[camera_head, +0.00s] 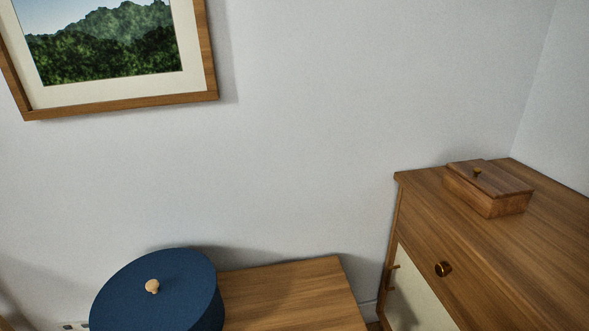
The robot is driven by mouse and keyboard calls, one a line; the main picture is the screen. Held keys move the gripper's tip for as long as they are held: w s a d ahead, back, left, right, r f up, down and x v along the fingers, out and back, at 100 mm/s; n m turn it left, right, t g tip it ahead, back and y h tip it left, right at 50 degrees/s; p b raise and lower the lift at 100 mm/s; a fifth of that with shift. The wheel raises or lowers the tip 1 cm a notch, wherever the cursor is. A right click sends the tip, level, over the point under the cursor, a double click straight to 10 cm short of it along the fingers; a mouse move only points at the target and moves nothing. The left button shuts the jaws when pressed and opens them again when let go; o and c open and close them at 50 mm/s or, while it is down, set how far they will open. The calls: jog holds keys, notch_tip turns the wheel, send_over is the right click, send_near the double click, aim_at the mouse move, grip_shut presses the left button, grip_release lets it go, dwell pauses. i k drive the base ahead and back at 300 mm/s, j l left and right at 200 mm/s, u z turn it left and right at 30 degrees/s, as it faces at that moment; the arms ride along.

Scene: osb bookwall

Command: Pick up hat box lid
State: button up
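A round dark blue hat box stands on a wooden surface at the lower left, cut off by the bottom edge of the picture. Its flat blue lid (180,284) is on top, with a small light wooden knob (152,286) in the middle. I cannot make out the seam between lid and box. My gripper does not show in this view, and nothing is seen touching the lid.
The wooden surface (290,288) is bare right of the box. A taller wooden cabinet (475,250) with a brass knob (443,269) stands at the right, bearing a small lidded wooden box (488,188). A framed landscape picture (110,104) hangs on the white wall behind.

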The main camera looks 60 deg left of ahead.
aim_at(172, 289)
jog(key=u, duration=1.3)
jog(key=k+u, duration=0.2)
jog(key=u, duration=0.15)
jog(key=k+u, duration=0.25)
jog(key=u, duration=0.15)
jog(key=k+u, duration=0.2)
jog(key=u, duration=0.15)
